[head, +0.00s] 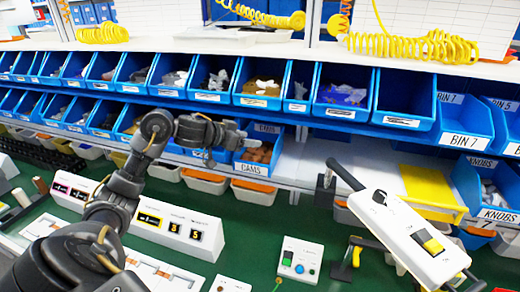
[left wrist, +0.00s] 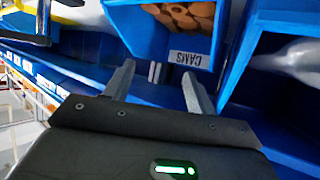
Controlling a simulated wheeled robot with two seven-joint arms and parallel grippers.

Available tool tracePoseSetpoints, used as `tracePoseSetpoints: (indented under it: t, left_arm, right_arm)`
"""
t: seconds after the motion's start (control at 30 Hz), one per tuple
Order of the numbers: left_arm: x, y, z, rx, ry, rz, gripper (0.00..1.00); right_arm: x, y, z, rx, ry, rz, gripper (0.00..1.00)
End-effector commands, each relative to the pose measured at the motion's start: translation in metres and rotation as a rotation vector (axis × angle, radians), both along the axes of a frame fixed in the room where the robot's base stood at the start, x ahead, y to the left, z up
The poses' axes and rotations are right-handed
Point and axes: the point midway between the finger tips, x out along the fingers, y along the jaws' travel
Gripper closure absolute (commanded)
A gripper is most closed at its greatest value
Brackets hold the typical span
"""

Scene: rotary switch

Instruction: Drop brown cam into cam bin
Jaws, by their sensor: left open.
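The cam bin (head: 257,169) is a blue bin labelled CAMS on the lower shelf in the head view, with brown cams (head: 258,153) inside. In the left wrist view the bin (left wrist: 135,28) is at the top, just beyond the fingertips, with several brown cams (left wrist: 185,14) in it. My left gripper (head: 243,137) is level with the bin and just left of it in the head view. In the left wrist view its fingers (left wrist: 158,80) are apart with nothing between them. I see no cam in the gripper. My right gripper is not in view.
A row of blue bins (head: 257,101) runs above the cam bin. Knob bins (head: 497,214) stand at the right. A long counter box (head: 160,222) lies near my left arm.

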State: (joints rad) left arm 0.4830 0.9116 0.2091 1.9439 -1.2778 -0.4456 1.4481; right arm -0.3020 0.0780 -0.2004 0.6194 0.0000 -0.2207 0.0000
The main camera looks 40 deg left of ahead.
Motion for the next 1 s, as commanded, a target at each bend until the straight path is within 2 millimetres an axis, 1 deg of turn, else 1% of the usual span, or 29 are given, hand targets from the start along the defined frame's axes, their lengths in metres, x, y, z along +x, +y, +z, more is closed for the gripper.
tracePoseSetpoints:
  t: [0.17,0.27,0.5,0.6,0.7,0.83,1.0]
  left_arm:
    - [-0.003,0.002,0.001,0.001,0.000,0.000,0.44]
    - [-0.013,0.005,0.005,0.004,-0.001,0.000,0.44]
    - [-0.055,0.015,0.022,0.008,-0.001,0.001,0.44]
    - [-0.070,0.019,0.030,0.007,0.000,0.000,0.44]
    - [-0.082,0.022,0.037,0.004,-0.001,0.001,0.44]
    - [-0.091,0.024,0.043,0.002,0.001,0.000,0.44]
    - [-0.094,0.024,0.047,0.000,0.001,0.000,0.44]
  right_arm:
    - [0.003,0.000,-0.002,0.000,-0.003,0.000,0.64]
    - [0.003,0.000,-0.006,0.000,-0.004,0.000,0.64]
    - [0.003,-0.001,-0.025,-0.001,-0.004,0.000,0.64]
    - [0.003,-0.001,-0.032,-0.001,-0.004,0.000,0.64]
    - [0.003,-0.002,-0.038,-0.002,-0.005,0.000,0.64]
    - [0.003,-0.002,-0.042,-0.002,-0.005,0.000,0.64]
    - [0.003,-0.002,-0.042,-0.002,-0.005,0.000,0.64]
